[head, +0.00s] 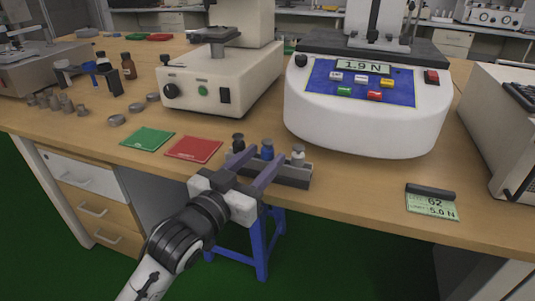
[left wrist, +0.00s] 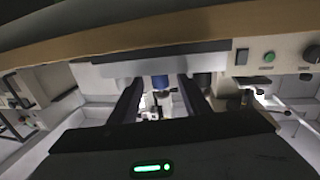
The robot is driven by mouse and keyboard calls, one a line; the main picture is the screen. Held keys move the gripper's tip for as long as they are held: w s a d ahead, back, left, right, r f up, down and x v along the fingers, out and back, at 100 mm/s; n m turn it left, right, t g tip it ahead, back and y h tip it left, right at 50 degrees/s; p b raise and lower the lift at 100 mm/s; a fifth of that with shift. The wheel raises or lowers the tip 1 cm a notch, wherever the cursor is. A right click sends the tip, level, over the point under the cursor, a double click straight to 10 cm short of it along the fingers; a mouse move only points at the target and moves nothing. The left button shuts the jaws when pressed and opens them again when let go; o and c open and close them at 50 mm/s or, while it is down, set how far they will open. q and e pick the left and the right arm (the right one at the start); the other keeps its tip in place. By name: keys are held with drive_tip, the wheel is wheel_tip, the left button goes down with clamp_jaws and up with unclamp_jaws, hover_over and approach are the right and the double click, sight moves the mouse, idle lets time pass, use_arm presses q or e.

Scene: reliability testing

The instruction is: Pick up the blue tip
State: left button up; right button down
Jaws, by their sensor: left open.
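The blue tip (head: 267,149) stands upright in a grey holder (head: 295,174) near the front edge of the table. A black tip (head: 238,142) stands to its left and a silver-grey tip (head: 298,154) to its right. My left gripper (head: 266,160) is open, reaching from the front with its fingers towards the blue tip. In the left wrist view the blue tip (left wrist: 160,82) shows between the two open fingers (left wrist: 158,92), with no visible contact. The fingers hide part of the holder. My right gripper is not in view.
A green mat (head: 148,139) and a red mat (head: 194,149) lie left of the holder. A white tester (head: 365,128) and a beige instrument (head: 215,85) stand behind. A small display (head: 432,205) lies to the right. The table front between holder and display is clear.

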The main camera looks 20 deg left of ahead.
use_arm(q)
drive_tip(key=shift+w, duration=0.3)
clamp_jaws()
